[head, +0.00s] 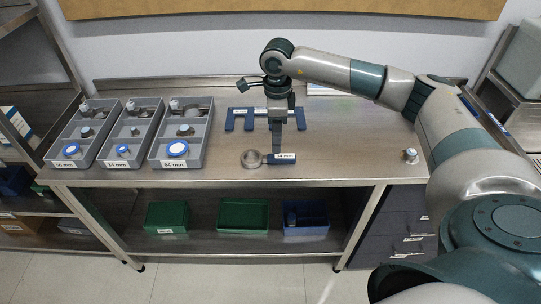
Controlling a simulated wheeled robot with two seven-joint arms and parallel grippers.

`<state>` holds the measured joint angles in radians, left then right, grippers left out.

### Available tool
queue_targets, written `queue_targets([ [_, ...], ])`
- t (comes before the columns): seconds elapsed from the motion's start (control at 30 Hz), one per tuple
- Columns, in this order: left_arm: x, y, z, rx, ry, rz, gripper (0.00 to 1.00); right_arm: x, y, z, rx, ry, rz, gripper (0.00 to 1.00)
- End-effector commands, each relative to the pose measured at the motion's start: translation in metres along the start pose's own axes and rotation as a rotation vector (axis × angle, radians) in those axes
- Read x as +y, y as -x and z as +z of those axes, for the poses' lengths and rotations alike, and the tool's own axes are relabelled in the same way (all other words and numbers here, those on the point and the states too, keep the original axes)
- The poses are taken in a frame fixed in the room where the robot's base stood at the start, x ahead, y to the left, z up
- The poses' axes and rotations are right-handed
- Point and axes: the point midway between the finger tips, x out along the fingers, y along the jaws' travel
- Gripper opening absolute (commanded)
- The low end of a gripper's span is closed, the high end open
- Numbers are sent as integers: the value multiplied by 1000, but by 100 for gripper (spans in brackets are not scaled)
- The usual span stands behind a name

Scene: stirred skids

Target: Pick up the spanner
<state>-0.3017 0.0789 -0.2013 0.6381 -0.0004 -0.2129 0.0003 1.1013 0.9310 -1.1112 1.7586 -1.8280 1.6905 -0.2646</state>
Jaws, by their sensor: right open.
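The spanner (252,159) lies on the steel bench top near its front edge. It has a grey ring end at the left and a blue handle with a white label at the right. My right gripper (277,150) points straight down just above and behind the handle, close to where the ring meets it. Its jaws are open with nothing seen between them. Whether the fingertips touch the handle cannot be told. My left gripper is not in view.
A blue rack (237,115) stands behind my right gripper. Three grey trays (207,140) with parts and blue-rimmed discs stand at the left of the bench (340,150). A small metal part (409,156) sits near the right corner. Green bins (243,214) are on the shelf below.

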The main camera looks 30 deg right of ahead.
Motion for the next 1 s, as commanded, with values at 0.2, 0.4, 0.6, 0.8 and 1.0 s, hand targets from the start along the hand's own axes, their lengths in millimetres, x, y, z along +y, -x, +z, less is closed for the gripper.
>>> queue_targets([
  [0.2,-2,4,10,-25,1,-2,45,0,-14,0,0,1,0,45],
  [0.4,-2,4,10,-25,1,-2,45,0,-14,0,0,1,0,45],
  [0.6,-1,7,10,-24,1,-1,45,1,-16,1,1,0,1,45],
  [0.8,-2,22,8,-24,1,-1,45,2,-32,4,2,0,3,45],
  [1.0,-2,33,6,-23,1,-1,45,2,-57,6,1,1,3,45],
])
